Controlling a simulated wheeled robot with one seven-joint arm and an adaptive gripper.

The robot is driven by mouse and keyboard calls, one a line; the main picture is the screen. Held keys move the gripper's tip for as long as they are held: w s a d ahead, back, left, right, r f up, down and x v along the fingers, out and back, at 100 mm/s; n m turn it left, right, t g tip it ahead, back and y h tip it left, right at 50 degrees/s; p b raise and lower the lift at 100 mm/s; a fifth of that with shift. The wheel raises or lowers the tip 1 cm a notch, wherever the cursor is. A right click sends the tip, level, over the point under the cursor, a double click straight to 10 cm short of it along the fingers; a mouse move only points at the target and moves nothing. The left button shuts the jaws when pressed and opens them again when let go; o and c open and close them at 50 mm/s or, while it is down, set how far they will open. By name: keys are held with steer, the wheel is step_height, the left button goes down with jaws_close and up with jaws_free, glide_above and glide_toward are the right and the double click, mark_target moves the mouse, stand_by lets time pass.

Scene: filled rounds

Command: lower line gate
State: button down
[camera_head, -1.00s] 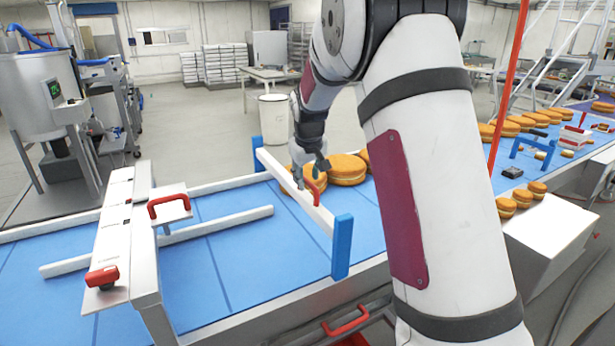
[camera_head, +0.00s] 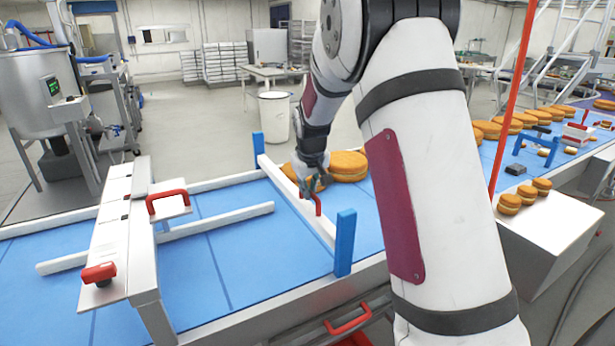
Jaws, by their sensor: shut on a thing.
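The line gate is a white bar (camera_head: 280,184) with a red handle (camera_head: 319,207), set slantwise across the blue belt (camera_head: 235,245). It spans between a near blue post (camera_head: 345,243) and a far blue post (camera_head: 258,143). Both posts stick up above the bar, and the bar sits low, close to the belt. Whether it touches the belt I cannot tell. My gripper (camera_head: 314,190) is shut on the red handle, reaching down from above. The fingers partly cover the handle.
Filled orange-brown rounds (camera_head: 348,166) stand just behind the gate, with more upstream at right. A white guide rail (camera_head: 215,224) and a metal bridge with red handles (camera_head: 125,230) are on the left. A red pole (camera_head: 513,95) and white box (camera_head: 550,235) stand right.

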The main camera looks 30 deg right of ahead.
mark_target(309, 206)
step_height(309, 206, down, 5)
steer(key=shift+f+b, duration=0.2)
steer(key=shift+b, duration=0.5)
steer(key=shift+f, duration=0.1)
steer(key=shift+s, duration=0.1)
steer(key=c, duration=1.6)
jaws_free()
steer(key=v, duration=1.2)
